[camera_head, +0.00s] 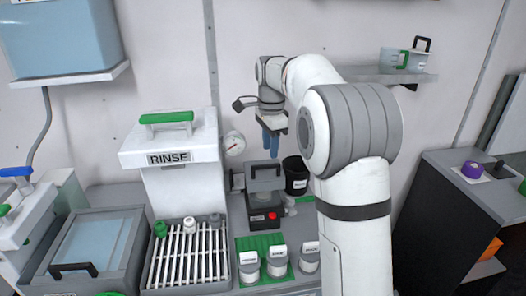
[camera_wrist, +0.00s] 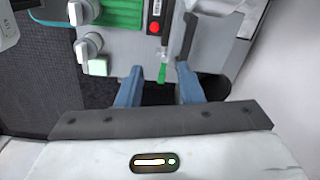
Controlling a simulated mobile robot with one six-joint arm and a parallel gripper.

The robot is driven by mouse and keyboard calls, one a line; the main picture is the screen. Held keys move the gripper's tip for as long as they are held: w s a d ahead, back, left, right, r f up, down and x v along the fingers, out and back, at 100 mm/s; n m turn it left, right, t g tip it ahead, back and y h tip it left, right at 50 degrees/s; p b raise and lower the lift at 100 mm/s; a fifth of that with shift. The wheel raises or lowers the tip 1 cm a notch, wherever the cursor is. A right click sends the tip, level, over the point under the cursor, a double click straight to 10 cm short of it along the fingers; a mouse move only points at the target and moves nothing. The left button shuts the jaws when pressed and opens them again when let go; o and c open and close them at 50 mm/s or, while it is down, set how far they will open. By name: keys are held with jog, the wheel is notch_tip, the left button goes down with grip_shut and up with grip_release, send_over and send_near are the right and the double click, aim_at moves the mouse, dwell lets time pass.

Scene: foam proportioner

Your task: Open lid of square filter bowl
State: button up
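A small square dark unit (camera_head: 264,204) with a red button stands on the bench below my gripper, and a grey panel with a dark handle (camera_head: 264,177) stands at its back. It may be the square filter bowl and its lid, but I cannot tell for sure. In the wrist view the unit's red button (camera_wrist: 155,28) and a dark upright bar (camera_wrist: 190,35) show beyond the fingers. My gripper (camera_head: 271,143) hangs above and behind the unit, fingers down. In the wrist view its blue fingers (camera_wrist: 160,88) are apart, with nothing between them.
A white RINSE station (camera_head: 170,158) stands left, above a slatted rack (camera_head: 187,262). A grey basin with a pale cover and black handle (camera_head: 92,248) is at far left. A black cup (camera_head: 296,176) stands right of the unit. White knobs (camera_head: 277,262) stand in front.

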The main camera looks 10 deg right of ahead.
aim_at(266, 165)
jog(key=w+m, duration=0.1)
jog(key=w, duration=0.1)
jog(key=w+m, duration=0.1)
jog(key=w, duration=0.1)
jog(key=shift+w+a+f+p, duration=0.1)
jog(key=shift+w+a+p, duration=0.1)
jog(key=shift+p, duration=0.15)
jog(key=shift+m, duration=0.3)
jog(key=shift+f, duration=3.9)
jog(key=shift+c, duration=0.5)
grip_shut()
